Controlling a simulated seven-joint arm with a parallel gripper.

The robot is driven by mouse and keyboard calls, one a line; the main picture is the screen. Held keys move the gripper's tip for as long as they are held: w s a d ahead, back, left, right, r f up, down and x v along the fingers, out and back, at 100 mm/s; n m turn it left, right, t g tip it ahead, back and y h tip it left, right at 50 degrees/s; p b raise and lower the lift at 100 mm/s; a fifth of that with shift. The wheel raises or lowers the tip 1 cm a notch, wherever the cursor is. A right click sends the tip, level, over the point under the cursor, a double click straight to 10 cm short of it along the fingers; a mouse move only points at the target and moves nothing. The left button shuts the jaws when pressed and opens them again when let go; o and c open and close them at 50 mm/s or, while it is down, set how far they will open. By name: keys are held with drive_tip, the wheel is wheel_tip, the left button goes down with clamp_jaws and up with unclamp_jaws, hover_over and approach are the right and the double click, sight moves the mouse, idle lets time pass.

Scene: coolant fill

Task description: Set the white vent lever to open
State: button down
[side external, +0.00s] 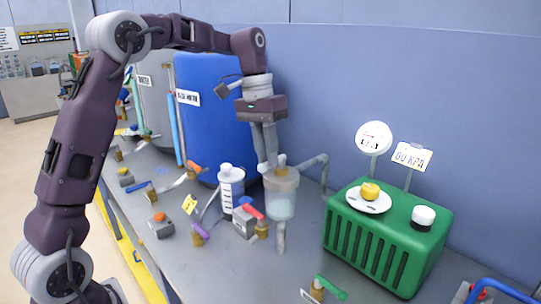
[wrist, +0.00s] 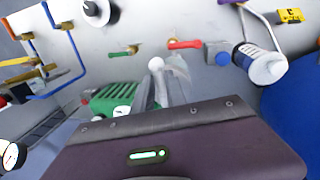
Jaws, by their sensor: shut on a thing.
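My gripper (side external: 268,160) points down at the top of a clear tank (side external: 281,203) with a grey-beige rim and a tan fitting (side external: 282,160) on its lid. In the wrist view, my gripper's fingers (wrist: 167,80) are close together, and a white rounded piece (wrist: 156,63) shows at their tips. It looks like the end of the white vent lever, and my fingers are shut on it. In the side view the lever is hidden by the fingers. I cannot tell from these views whether it is set to open or closed.
A green slotted box (side external: 386,240) with a yellow knob (side external: 370,191) stands right of the tank. A red lever (side external: 252,210) and a white bottle (side external: 231,188) stand close on the left. A blue barrel (side external: 212,115) is behind. A green lever (side external: 330,288) sits at the front.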

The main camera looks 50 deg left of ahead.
drive_tip(key=shift+a+r+m, duration=0.1)
drive_tip(key=shift+a+m, duration=0.1)
drive_tip(key=shift+m, duration=0.3)
idle(0.3)
drive_tip(key=c, duration=1.3)
unclamp_jaws()
drive_tip(key=shift+c, duration=0.2)
wheel_tip(320, 180, up, 7)
drive_tip(key=a, duration=0.1)
drive_tip(key=shift+a, duration=0.25)
drive_tip(key=shift+d, duration=0.1)
